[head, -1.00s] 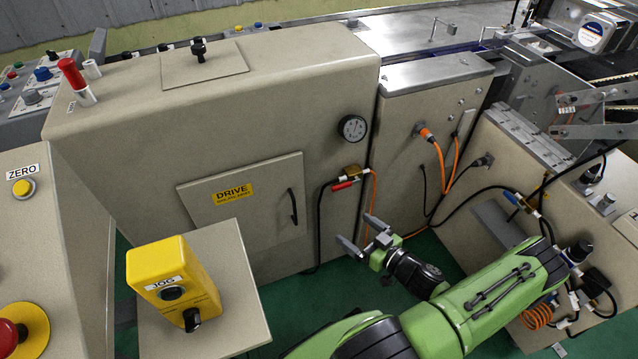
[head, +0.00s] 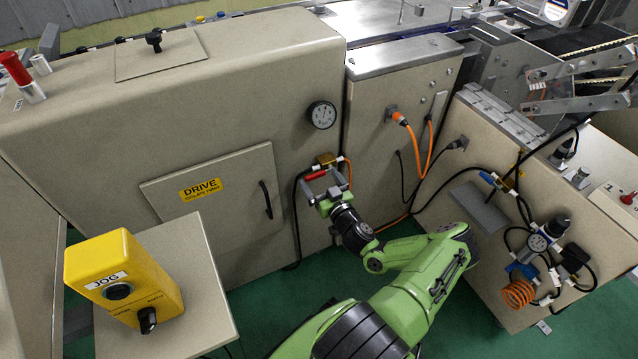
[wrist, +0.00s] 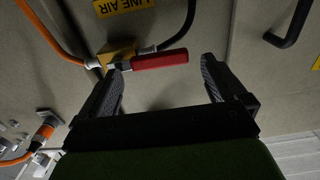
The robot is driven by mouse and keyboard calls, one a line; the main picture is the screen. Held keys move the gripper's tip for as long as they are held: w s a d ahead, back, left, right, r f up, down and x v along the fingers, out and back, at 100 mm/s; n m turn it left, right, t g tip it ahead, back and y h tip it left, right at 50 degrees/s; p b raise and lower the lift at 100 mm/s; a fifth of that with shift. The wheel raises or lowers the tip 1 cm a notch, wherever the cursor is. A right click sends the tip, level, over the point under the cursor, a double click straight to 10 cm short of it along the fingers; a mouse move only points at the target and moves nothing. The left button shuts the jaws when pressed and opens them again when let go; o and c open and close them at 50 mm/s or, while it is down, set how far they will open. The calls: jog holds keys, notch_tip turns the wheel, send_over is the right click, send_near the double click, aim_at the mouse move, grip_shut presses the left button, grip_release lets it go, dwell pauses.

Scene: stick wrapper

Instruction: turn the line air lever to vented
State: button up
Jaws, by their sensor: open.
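The line air lever has a red handle (wrist: 160,60), which lies nearly level in the wrist view, attached to a brass valve body (wrist: 116,52). A yellow LINE AIR label (wrist: 125,6) is on the panel beside it. In the head view the red handle (head: 316,175) and brass valve (head: 326,159) sit on the beige cabinet below the gauge. My gripper (wrist: 163,75) is open and empty, with its fingers pointing at the panel and the handle just beyond and between the tips. In the head view my gripper (head: 326,190) partly covers the valve area. Contact with the handle cannot be told.
A round gauge (head: 322,115) is above the valve. A cabinet door (head: 222,190) with a black handle (head: 266,199) is to the left. Black and orange hoses run from the valve. A yellow JOG box (head: 122,280) stands on a pedestal at front left.

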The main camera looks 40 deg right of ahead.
jog(key=shift+w+d, duration=0.15)
jog(key=shift+w, duration=0.4)
jog(key=c, duration=1.5)
jog(key=shift+r, duration=0.1)
